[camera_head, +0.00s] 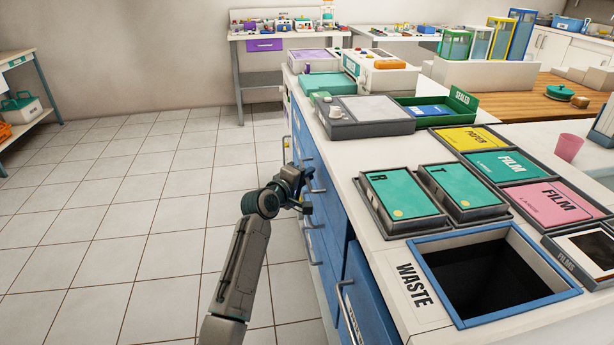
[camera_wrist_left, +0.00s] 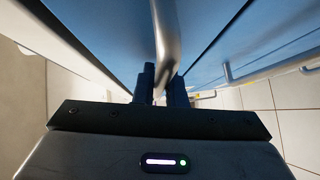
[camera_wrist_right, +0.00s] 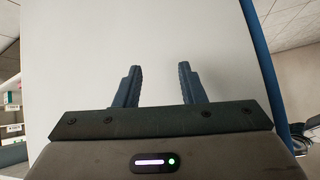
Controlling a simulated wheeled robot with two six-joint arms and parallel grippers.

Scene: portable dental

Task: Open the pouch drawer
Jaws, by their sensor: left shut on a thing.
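A bank of blue drawers (camera_head: 328,216) with metal bar handles runs along the side of the white counter. My left gripper (camera_head: 304,205) is at this bank, with its fingers at one of the upper handles. In the left wrist view, the fingers (camera_wrist_left: 163,84) are shut around a grey metal handle bar (camera_wrist_left: 168,38) that passes between them. Blue fronts lie on both sides of the bar. No label marking the pouch drawer is readable, and no open drawer interior shows. My right gripper (camera_wrist_right: 160,82) is open and empty in front of a plain pale surface.
A blue front with a handle (camera_head: 366,292) is nearer, below the waste bin opening (camera_head: 490,275). Green-lidded trays (camera_head: 400,195), a grey device (camera_head: 362,118) and film boxes (camera_head: 545,203) stand on the counter. The tiled floor (camera_head: 130,220) to the left is clear.

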